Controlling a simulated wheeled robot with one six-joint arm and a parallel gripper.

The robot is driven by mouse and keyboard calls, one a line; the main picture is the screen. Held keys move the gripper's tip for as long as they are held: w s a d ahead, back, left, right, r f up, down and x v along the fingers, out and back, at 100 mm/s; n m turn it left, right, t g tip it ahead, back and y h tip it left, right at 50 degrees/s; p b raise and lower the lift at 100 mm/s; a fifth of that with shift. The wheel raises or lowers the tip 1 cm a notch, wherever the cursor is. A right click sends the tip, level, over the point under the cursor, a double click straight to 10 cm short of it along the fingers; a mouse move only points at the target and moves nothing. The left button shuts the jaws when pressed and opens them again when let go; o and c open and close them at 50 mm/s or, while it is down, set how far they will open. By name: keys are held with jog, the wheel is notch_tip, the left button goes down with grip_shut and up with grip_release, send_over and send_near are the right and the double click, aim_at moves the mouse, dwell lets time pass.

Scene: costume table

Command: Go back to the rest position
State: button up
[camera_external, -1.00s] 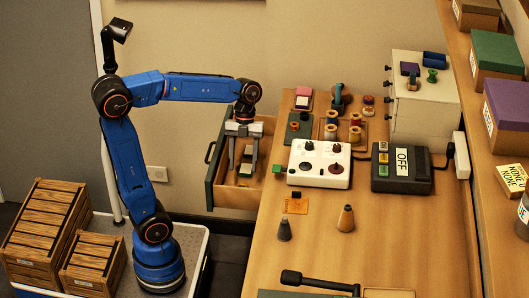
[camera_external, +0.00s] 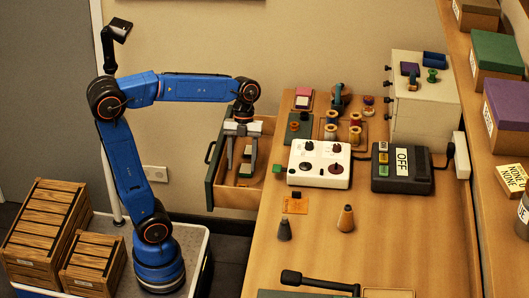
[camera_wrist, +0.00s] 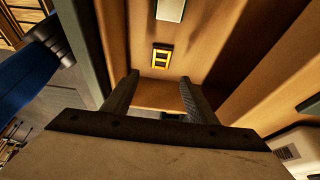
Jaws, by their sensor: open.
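My gripper (camera_external: 241,168) points down over the open drawer (camera_external: 237,199) at the left side of the table. Its two fingers are spread apart, with nothing seen held between them. In the wrist view my gripper (camera_wrist: 160,78) also shows its fingers apart, above the drawer's wooden inside. A small yellow-framed item (camera_wrist: 162,56) and a pale block (camera_wrist: 170,9) lie in the drawer beyond the fingertips. My blue arm is bent, with its forearm reaching right from the elbow. How high the fingertips are above the drawer floor is hard to tell.
Wooden crates (camera_external: 45,232) stand beside my base. The air left of the drawer looks clear.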

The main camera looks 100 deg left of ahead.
notch_tip(320, 180, up, 23)
jog(key=w+d, duration=0.3)
jog(key=w, duration=0.3)
jog(key=w+d+r, duration=0.1)
jog(key=w+d, duration=0.3)
jog(key=w, duration=0.3)
jog(key=shift+w+r+n, duration=0.15)
jog(key=shift+r+n, duration=0.1)
jog(key=shift+n, duration=0.05)
dwell(1.4)
